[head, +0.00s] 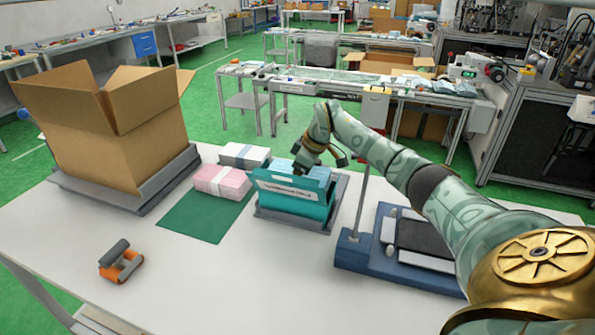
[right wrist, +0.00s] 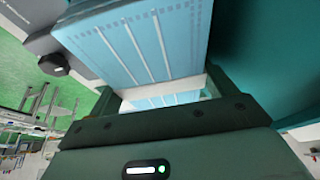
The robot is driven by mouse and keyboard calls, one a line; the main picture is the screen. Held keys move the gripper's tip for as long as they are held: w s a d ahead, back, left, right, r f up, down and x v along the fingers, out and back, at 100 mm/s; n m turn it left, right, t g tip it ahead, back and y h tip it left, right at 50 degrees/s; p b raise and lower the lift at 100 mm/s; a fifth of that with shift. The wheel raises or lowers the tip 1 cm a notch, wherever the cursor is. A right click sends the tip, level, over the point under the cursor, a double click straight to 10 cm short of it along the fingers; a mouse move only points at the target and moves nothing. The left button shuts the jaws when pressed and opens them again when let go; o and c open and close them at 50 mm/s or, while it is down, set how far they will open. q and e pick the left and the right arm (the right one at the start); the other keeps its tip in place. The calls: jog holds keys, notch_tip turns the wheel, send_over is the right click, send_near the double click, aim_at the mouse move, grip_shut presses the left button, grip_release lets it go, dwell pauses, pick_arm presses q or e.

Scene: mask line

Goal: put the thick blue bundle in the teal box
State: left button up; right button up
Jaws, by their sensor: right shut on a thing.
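The thick blue bundle (head: 283,168) shows at the opening of the teal box (head: 296,202), behind the box's front wall. Its lower part is hidden, so I cannot tell whether it rests on the bottom. My right gripper (head: 317,158) is over the back right part of the box, shut on the bundle. In the right wrist view the pleated blue bundle (right wrist: 150,45) with its white band lies between the fingers, and a teal wall (right wrist: 262,50) is close on the right. My left gripper is not in view.
A pink bundle (head: 221,182) lies at the green mat (head: 205,216), with a pale grey bundle (head: 244,155) behind. An open cardboard box (head: 120,125) stands left. An orange-and-grey tape dispenser (head: 121,261) is front left, a blue-based device (head: 385,262) right. The table's front middle is clear.

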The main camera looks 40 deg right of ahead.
dwell(0.4)
jog(key=o, duration=0.9)
jog(key=shift+r+p, duration=2.95)
jog(key=shift+r, duration=0.65)
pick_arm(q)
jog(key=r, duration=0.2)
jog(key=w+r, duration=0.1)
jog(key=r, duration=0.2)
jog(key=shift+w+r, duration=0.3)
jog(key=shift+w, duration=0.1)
pick_arm(e)
jog(key=shift+f, duration=0.1)
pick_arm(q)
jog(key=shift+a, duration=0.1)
